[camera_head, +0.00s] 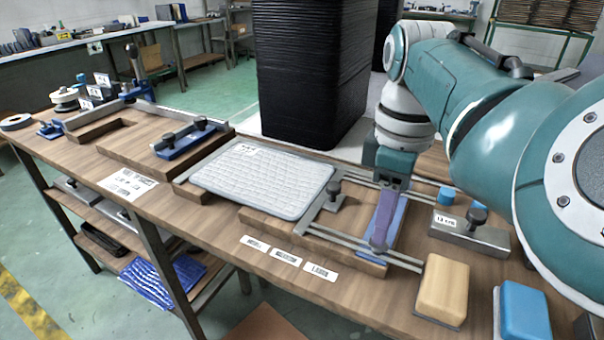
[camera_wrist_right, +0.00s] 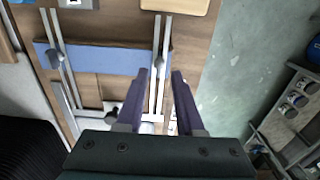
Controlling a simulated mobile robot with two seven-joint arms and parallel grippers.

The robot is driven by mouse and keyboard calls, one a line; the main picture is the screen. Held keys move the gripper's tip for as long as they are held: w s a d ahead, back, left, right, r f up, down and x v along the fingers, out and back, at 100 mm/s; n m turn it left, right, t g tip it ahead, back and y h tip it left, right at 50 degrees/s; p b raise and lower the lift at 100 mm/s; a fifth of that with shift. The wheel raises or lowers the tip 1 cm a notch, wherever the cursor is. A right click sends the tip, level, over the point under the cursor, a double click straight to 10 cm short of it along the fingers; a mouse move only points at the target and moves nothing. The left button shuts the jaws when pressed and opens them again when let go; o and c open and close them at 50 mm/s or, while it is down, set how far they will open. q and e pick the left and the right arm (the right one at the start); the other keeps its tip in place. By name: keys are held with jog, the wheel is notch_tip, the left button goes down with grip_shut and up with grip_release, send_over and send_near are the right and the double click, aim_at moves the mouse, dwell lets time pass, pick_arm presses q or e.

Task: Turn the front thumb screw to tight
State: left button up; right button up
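The clamp fixture has two pairs of metal rails with a blue bar (camera_head: 399,222) across them; the bar also shows in the right wrist view (camera_wrist_right: 105,59). The front thumb screw, a dark knob (camera_wrist_right: 164,57), is at the bar's front end, just beyond the fingertips in the right wrist view. In the head view the purple fingers largely cover it. My right gripper (camera_head: 380,240) points down at the bar's front end. Its fingers are apart in the wrist view (camera_wrist_right: 160,72), with nothing held between them. Contact with the knob cannot be told. My left gripper is out of view.
Another dark knob (camera_head: 335,190) stands left of the bar. A white textured panel (camera_head: 262,181) lies further left. A tan block (camera_head: 443,288) and a blue block (camera_head: 522,312) sit at the front right. A metal block with a knob (camera_head: 472,232) stands to the right.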

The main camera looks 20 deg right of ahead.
jog(key=shift+f+b, duration=0.4)
jog(key=shift+f, duration=1.1)
grip_shut()
